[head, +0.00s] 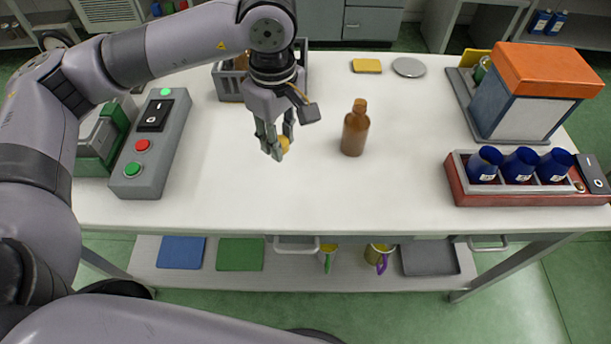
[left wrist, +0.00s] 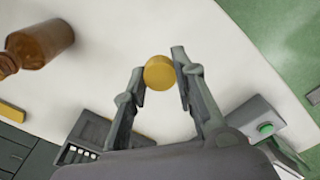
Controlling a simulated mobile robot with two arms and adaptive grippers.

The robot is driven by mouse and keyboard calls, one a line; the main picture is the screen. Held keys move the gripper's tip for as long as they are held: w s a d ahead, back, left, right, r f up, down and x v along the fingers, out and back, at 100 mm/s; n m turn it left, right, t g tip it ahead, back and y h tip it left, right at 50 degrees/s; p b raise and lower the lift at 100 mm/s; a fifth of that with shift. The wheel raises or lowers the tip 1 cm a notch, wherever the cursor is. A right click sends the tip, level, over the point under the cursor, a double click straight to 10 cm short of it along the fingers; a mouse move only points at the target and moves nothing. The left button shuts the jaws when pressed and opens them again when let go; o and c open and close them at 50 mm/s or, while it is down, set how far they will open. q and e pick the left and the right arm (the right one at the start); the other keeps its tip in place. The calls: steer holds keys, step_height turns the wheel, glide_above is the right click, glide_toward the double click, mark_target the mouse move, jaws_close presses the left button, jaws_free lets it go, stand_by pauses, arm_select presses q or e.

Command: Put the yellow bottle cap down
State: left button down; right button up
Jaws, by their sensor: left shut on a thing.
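The yellow bottle cap (head: 284,143) is a small round disc held between the fingertips of my left gripper (head: 274,145). In the left wrist view the cap (left wrist: 159,73) sits between the two fingertips of the left gripper (left wrist: 160,78), which is shut on it. The gripper points down over the white table (head: 230,190); I cannot tell whether the cap touches the table. A brown bottle (head: 355,130) stands upright to the right of the gripper, apart from it, and shows in the left wrist view (left wrist: 40,44). My right gripper is not in view.
A grey control box with buttons (head: 150,145) is at the left. A grey crate (head: 230,85) stands behind the gripper. A yellow block (head: 367,66) and a grey disc (head: 408,67) lie at the back. A red rack (head: 470,190) holds blue cups at the right. The front middle is clear.

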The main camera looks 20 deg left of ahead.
arm_select(q)
steer(key=r+n, duration=0.1)
steer(key=n, duration=0.1)
steer(key=r+n+p, duration=0.1)
steer(key=n, duration=0.1)
steer(key=d+n+p, duration=0.1)
steer(key=n, duration=0.1)
steer(key=shift+w+d+r, duration=0.1)
steer(key=shift+w+r, duration=0.3)
steer(key=r+n+p, duration=0.1)
steer(key=n, duration=0.3)
steer(key=n+p, duration=0.6)
steer(key=n, duration=0.5)
glide_above(301, 183)
step_height(301, 183, down, 12)
steer(key=shift+f, duration=0.15)
step_height(301, 183, down, 3)
steer(key=shift+f+g+p, duration=0.15)
steer(key=shift+g+p, duration=0.15)
steer(key=shift+f, duration=0.55)
steer(key=shift+f, duration=0.1)
